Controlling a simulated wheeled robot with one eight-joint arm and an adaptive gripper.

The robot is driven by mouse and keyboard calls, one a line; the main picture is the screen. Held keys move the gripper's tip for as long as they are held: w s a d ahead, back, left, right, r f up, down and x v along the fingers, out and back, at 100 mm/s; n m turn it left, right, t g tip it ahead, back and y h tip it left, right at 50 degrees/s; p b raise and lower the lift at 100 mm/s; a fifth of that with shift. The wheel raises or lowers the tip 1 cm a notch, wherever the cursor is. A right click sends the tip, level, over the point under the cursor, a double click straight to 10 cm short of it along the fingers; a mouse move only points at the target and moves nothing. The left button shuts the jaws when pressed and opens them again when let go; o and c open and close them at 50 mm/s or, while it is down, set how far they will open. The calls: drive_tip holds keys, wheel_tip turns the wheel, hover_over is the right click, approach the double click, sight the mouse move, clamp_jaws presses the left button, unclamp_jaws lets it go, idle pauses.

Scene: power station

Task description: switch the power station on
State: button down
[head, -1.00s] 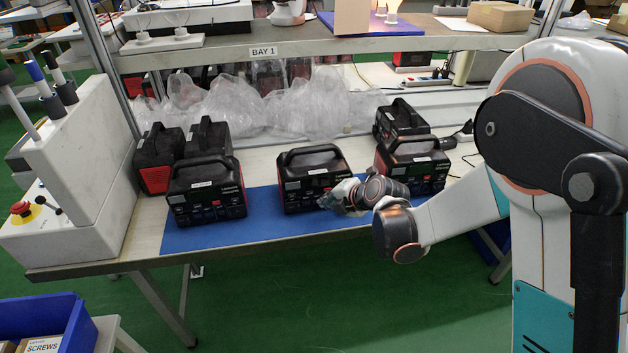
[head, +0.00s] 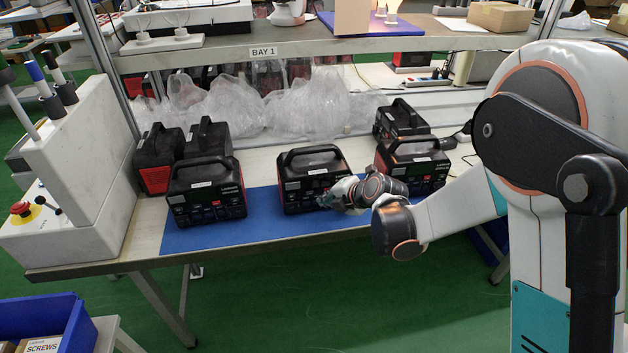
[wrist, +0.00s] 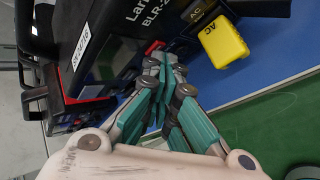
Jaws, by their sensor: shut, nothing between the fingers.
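The black power station (head: 312,165) with red sides and a top handle stands upright on the blue mat (head: 262,212), in the middle of the bench. My gripper (head: 328,199) is at the lower right of its front panel. In the wrist view my gripper (wrist: 160,66) is shut and empty, its teal fingers together with the tips at the front of the station (wrist: 125,45). I cannot tell whether they touch it. The fingers hide part of the panel. A yellow piece marked AC (wrist: 222,42) sits right of the fingertips.
Similar stations stand left (head: 206,190) and right (head: 415,165) of it, with more behind. Clear plastic bags (head: 310,100) lie at the back under the shelf (head: 400,42). A white console with a red button (head: 22,209) is at far left. The mat's front strip is clear.

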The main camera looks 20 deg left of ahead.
drive_tip(key=shift+s, duration=0.1)
drive_tip(key=shift+s+d, duration=0.45)
drive_tip(key=shift+s, duration=0.15)
drive_tip(key=s+d, duration=0.1)
drive_tip(key=s+d+b, duration=0.1)
drive_tip(key=s, duration=0.1)
drive_tip(key=s+d, duration=0.1)
drive_tip(key=s, duration=0.1)
drive_tip(key=shift+d, duration=0.15)
idle(0.5)
idle(0.4)
